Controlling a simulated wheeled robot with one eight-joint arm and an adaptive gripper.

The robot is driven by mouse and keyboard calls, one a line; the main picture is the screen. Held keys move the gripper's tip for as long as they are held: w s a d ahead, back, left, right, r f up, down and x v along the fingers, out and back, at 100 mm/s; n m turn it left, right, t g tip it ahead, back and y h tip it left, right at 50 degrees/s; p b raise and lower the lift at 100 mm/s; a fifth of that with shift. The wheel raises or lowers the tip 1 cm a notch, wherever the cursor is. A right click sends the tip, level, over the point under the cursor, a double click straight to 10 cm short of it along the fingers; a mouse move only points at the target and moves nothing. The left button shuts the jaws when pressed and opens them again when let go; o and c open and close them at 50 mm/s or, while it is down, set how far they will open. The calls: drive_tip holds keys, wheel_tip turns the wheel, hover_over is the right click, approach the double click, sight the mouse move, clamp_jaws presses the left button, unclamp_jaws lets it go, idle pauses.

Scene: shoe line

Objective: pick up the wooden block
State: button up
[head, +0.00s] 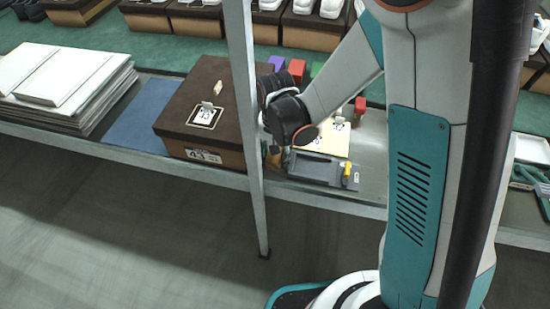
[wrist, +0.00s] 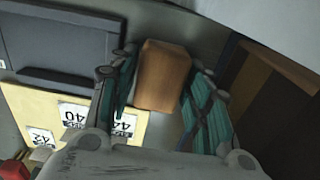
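The wooden block (wrist: 163,76) is a plain brown box shape in the middle of the wrist view. My gripper (wrist: 163,63) is open, with one teal-padded finger on each side of the block. The left finger is close to the block, and a narrow gap shows at the right finger; I cannot tell whether either touches. In the head view a small brown patch (head: 273,160), probably the block, shows below my wrist, beside the shoe box; the fingers are mostly hidden there.
A dark brown shoe box (head: 205,105) stands left of the block. A grey tray (head: 315,170) with a yellow-handled tool and a cream board (head: 325,140) with number cards lie to the right. A metal post (head: 247,110) rises in front of the shelf.

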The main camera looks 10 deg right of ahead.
drive_tip(key=c, duration=0.5)
wheel_tip(320, 180, up, 20)
drive_tip(key=p, duration=0.8)
drive_tip(key=shift+o, duration=0.6)
